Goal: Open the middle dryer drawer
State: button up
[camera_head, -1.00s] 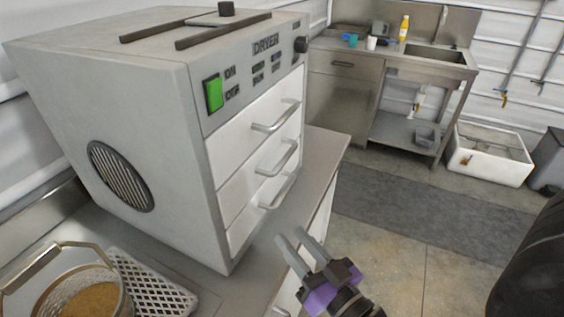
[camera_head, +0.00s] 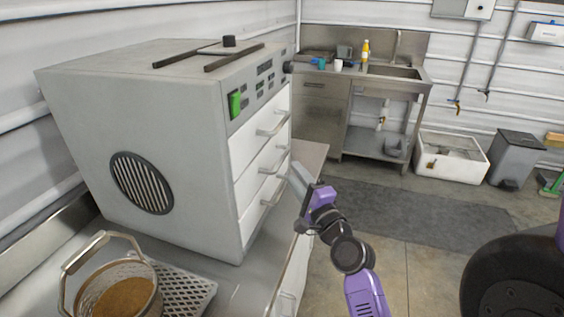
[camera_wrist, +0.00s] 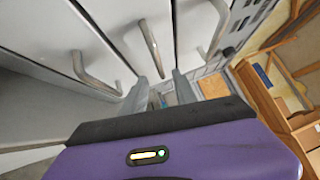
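The dryer (camera_head: 135,120) is a grey box with three white drawers, stacked one above another, all looking shut. The middle drawer (camera_head: 250,174) has a metal bar handle (camera_head: 273,161); in the wrist view this handle (camera_wrist: 153,46) lies between the other two. My gripper (camera_head: 296,176) is in front of the drawers, close to the middle and lower handles. In the wrist view its two fingers (camera_wrist: 164,92) are apart, with the near end of the middle handle close to the gap between them. I see no grip on the handle.
The top handle (camera_head: 272,123) and bottom handle (camera_head: 276,191) are close on either side. A wire-handled basket (camera_head: 68,292) of brown grain and a white perforated tray (camera_head: 195,290) are on the counter (camera_head: 240,290). Open floor lies right of the counter.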

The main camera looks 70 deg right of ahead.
aim_at(283, 156)
jog(key=shift+p+x, duration=1.1)
jog(key=shift+x, duration=2.75)
jog(key=shift+c, duration=0.2)
grip_shut()
